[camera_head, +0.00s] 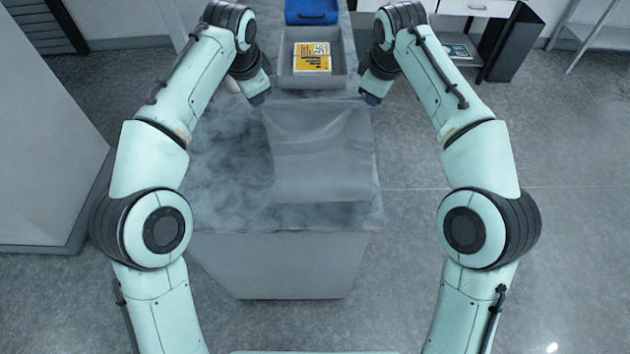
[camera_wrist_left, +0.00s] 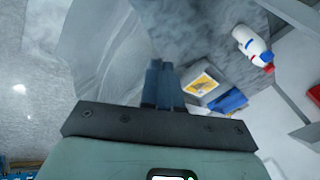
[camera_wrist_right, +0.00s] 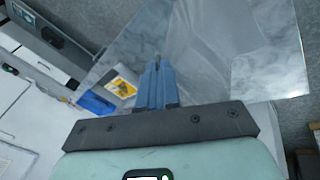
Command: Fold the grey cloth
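The grey cloth (camera_head: 320,165) lies on the marble-topped table (camera_head: 225,170), smooth over its near part. Its far edge is drawn up and creased between my two grippers. My left gripper (camera_head: 260,98) is at the far left corner of the cloth, and my right gripper (camera_head: 372,98) is at the far right corner. In the left wrist view the fingers (camera_wrist_left: 162,68) are close together with the cloth (camera_wrist_left: 105,45) running to them. In the right wrist view the fingers (camera_wrist_right: 157,68) are also closed at the cloth (camera_wrist_right: 205,50). The pinched corners are hidden by the fingers.
A grey tray (camera_head: 287,72) with a yellow-and-white packet (camera_head: 312,57) stands just beyond the cloth. A blue container (camera_head: 311,11) is behind it. The marble left of the cloth is clear.

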